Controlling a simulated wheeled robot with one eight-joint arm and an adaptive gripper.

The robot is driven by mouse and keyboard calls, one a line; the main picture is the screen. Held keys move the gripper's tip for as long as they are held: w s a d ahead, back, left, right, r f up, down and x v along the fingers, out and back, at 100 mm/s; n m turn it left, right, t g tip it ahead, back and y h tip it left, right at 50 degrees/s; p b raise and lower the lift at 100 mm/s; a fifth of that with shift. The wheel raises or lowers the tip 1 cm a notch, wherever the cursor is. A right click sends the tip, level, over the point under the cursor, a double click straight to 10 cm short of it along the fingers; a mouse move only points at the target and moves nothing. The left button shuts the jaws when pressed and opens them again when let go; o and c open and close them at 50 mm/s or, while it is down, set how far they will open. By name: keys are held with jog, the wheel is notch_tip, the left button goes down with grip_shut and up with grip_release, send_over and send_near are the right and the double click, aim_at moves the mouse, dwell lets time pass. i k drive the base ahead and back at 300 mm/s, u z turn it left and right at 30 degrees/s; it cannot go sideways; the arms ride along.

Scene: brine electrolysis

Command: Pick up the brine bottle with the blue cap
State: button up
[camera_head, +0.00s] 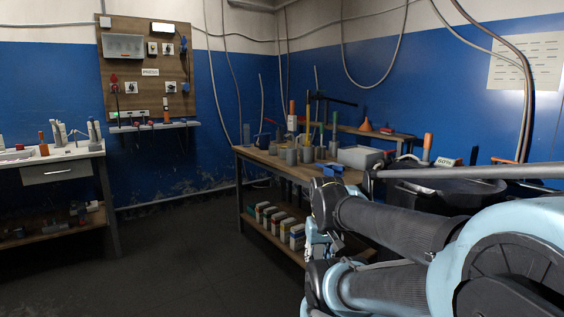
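I cannot make out a brine bottle with a blue cap for certain. The wooden workbench (262,163) in the middle carries several grey containers and upright bottles, too small to tell apart. A white bottle with an orange top (292,118) stands toward its back. A small blue object (333,168) lies near the bench's front edge. My folded arm fills the lower right and hides part of the bench. My gripper does not show clearly in this view.
Several small boxes (278,222) sit on the bench's lower shelf. A white-topped table (50,153) with small items is at left. A wooden panel (150,65) hangs above a narrow wall shelf (155,126). A dark container (430,187) stands behind my arm. The floor (190,255) between is clear.

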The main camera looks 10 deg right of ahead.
aim_at(283, 154)
jog(key=u, duration=0.35)
jog(key=i, duration=0.75)
jog(key=u, duration=0.7)
jog(key=i, duration=1.1)
jog(key=z, duration=0.4)
jog(key=i, duration=1)
jog(key=z, duration=0.4)
